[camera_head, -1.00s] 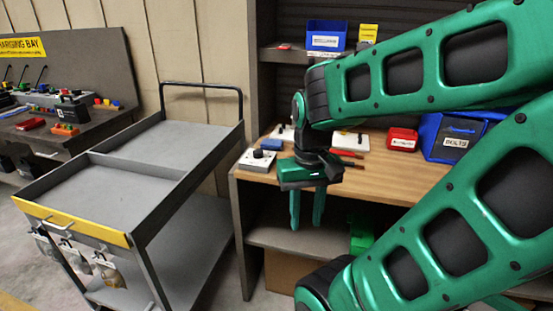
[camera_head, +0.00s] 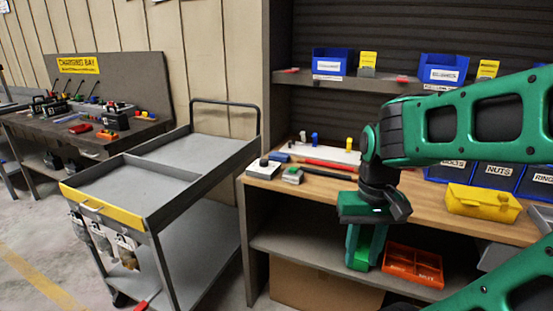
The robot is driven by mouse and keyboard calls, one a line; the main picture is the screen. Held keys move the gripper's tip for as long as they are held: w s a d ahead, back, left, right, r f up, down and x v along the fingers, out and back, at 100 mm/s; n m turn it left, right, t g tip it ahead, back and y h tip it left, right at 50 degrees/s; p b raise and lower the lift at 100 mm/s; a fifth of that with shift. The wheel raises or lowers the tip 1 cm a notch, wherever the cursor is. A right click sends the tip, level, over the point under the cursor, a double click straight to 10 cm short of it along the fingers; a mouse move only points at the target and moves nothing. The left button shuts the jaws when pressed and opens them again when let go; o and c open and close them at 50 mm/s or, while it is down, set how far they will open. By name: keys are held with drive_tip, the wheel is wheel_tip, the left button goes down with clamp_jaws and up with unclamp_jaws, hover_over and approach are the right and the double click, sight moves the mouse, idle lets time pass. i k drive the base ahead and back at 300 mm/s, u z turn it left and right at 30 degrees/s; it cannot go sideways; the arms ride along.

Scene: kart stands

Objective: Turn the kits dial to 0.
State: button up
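My gripper (camera_head: 366,262) points down in front of the bench's front edge, to the right of and lower than the knob box. Its green fingers look apart and seem to hold nothing. They partly overlap in this view. The gripper touches neither the box nor the knob.
Behind the knob box are a blue block (camera_head: 280,157) and a white board (camera_head: 325,152) with coloured pegs. A red rod (camera_head: 328,165) and a small grey-green item (camera_head: 292,176) lie nearby. A yellow case (camera_head: 483,202) stands right. A grey cart (camera_head: 190,157) stands left of the bench.

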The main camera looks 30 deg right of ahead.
sight(264, 162)
drive_tip(key=z, duration=0.05)
drive_tip(key=i, duration=1)
